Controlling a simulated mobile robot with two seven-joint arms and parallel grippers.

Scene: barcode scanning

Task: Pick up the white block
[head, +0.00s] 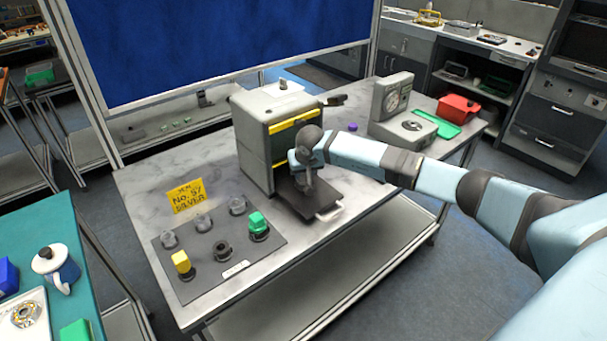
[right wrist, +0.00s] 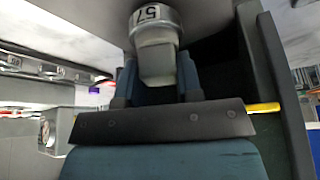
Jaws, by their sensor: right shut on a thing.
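In the right wrist view, the white block (right wrist: 157,62) looks pale grey-white and sits between the fingers of my right gripper (right wrist: 157,85). A round metallic collar marked "57" (right wrist: 152,18) is at its far end. In the head view my right gripper (head: 306,180) points down over the dark tray (head: 318,205) in front of the grey box-shaped machine (head: 255,150). It is shut on the block, which the hand mostly hides there. I cannot tell whether the block touches the tray. My left gripper is not in view.
A dark mat (head: 215,262) at the front left holds several pegs, including a yellow block (head: 181,262) and a green block (head: 258,223). A yellow sign (head: 187,197) reads "No. 57 Silver". A grey scale (head: 405,120), red bin (head: 458,107) and green tray (head: 440,124) stand to the right.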

